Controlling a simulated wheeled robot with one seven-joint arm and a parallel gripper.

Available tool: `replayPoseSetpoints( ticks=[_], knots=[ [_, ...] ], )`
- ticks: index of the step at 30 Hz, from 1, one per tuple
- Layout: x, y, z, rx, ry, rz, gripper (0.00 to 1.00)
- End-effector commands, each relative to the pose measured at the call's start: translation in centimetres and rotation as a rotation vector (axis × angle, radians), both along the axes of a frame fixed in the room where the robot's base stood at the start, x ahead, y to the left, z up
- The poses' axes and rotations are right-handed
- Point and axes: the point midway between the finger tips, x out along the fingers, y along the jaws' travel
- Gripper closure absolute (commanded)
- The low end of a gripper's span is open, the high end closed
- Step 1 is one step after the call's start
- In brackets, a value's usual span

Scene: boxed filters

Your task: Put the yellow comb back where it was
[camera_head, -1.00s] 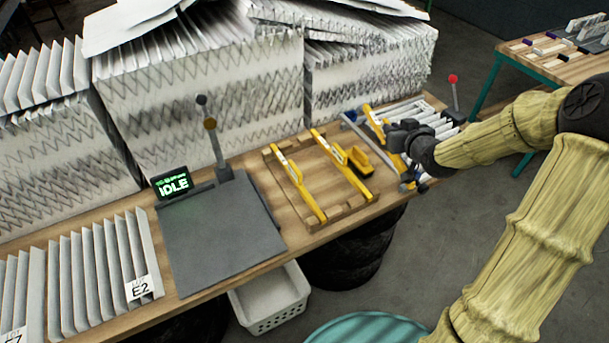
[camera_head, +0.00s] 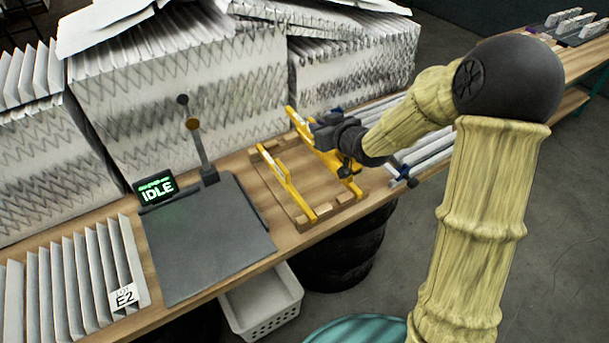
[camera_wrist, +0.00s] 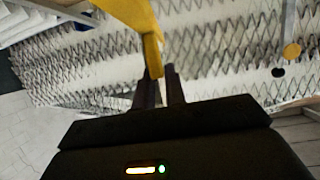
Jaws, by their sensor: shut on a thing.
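My gripper (camera_head: 328,132) is shut on a yellow comb (camera_head: 296,119) and holds it over the right side of a wooden tray (camera_head: 297,222). The held comb also shows in the wrist view (camera_wrist: 152,52), rising from between the fingertips (camera_wrist: 160,88). Another long yellow comb (camera_head: 284,180) lies along the left side of the tray. More yellow shows below my gripper at the tray's right side; I cannot tell there what belongs to the held comb and what lies beneath it. My gripper and wrist hide part of that area.
Right of the tray is a rack with white filters and blue end pieces (camera_head: 402,176). Left of it is a grey plate (camera_head: 205,240) with an upright lever (camera_head: 200,150) and an IDLE display (camera_head: 155,188). Tall pleated filter stacks (camera_head: 180,90) stand behind. A white basket (camera_head: 262,303) sits below.

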Motion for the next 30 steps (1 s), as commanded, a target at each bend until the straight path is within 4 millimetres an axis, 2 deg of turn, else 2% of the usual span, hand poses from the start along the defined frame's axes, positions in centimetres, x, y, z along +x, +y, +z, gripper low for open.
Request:
replayPoseSetpoints(
  ticks=[1, 4, 16, 25, 30],
  knots=[
    [-0.3, 1.2, -0.1, -0.001, -0.005, 0.02, 1.0],
    [-0.6, 2.4, 0.1, 0.001, -0.005, 0.038, 1.0],
    [-0.6, 2.7, -0.1, 0.003, -0.003, 0.042, 1.0],
    [-0.7, 2.7, -4.7, 0.003, 0.001, 0.043, 1.0],
    [-0.6, 2.6, -5.7, 0.002, -0.004, 0.041, 1.0]
  ],
)
